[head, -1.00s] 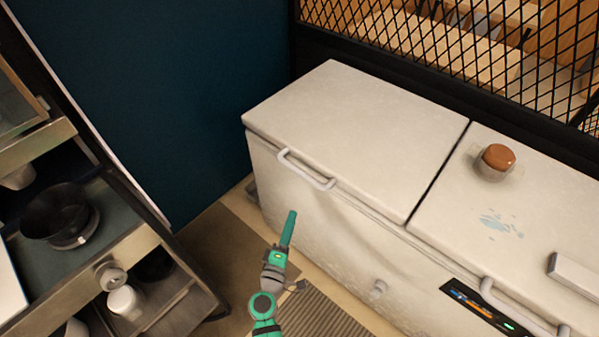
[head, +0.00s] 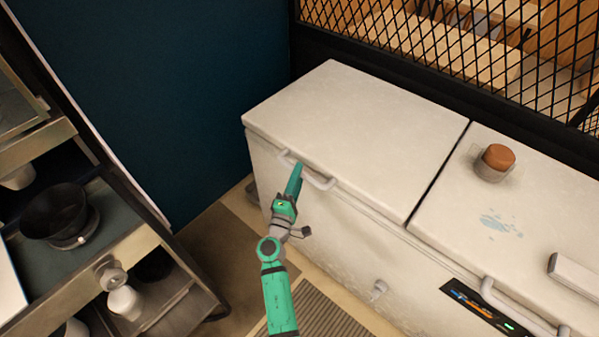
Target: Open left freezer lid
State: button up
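The left freezer lid (head: 355,130) is white and lies shut on the chest freezer (head: 345,240). Its grey bar handle (head: 322,183) runs along the front edge of the lid. My green gripper (head: 296,172) is at this handle and covers its middle part. From this angle I cannot tell whether the fingers touch the bar or whether they are open or shut.
The right freezer lid (head: 520,220) is shut and carries a brown-topped jar (head: 496,161). A black mesh partition (head: 450,50) stands behind the freezer. A shelf unit with a black pan (head: 55,213) stands at the left. A striped mat (head: 325,318) lies on the floor.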

jog(key=shift+x, duration=0.8)
jog(key=shift+c, duration=0.2)
grip_shut()
jog(key=shift+r, duration=0.15)
